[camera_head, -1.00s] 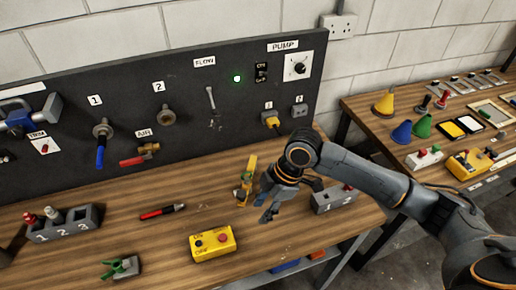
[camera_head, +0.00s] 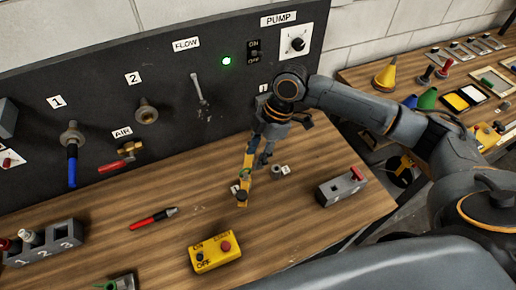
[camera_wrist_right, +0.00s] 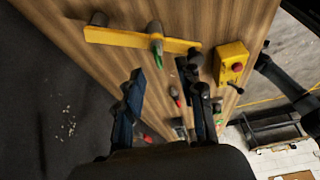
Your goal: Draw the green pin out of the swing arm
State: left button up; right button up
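The yellow swing arm (camera_head: 247,183) lies over the bench just in front of the black panel; in the right wrist view its yellow bar (camera_wrist_right: 120,38) crosses the top. The green pin (camera_head: 245,174) shows as a small green part at the bar; its green part also shows in the right wrist view (camera_wrist_right: 158,61), beside a grey post. My right gripper (camera_head: 258,158) is at the swing arm's far end. In the right wrist view its fingers (camera_wrist_right: 164,84) are spread with nothing between them, short of the bar. My left gripper is not in view.
A small grey fitting (camera_head: 277,171) is right of the swing arm. The black panel (camera_head: 200,140) stands close behind.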

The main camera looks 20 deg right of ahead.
aim_at(247, 169)
jog(key=b+x, duration=0.3)
jog(key=x, duration=0.3)
jog(key=shift+w+f+b, duration=0.2)
jog(key=shift+f+b, duration=0.05)
jog(key=shift+b, duration=0.15)
jog(key=shift+a+f, duration=0.3)
jog(key=shift+f, duration=0.55)
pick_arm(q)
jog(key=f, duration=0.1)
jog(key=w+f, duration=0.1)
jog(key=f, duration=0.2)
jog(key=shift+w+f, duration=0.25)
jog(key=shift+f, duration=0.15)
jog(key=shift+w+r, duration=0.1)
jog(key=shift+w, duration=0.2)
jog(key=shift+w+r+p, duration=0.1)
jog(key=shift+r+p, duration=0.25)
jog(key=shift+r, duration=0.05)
pick_arm(e)
jog(key=shift+a+r, duration=0.1)
grip_shut()
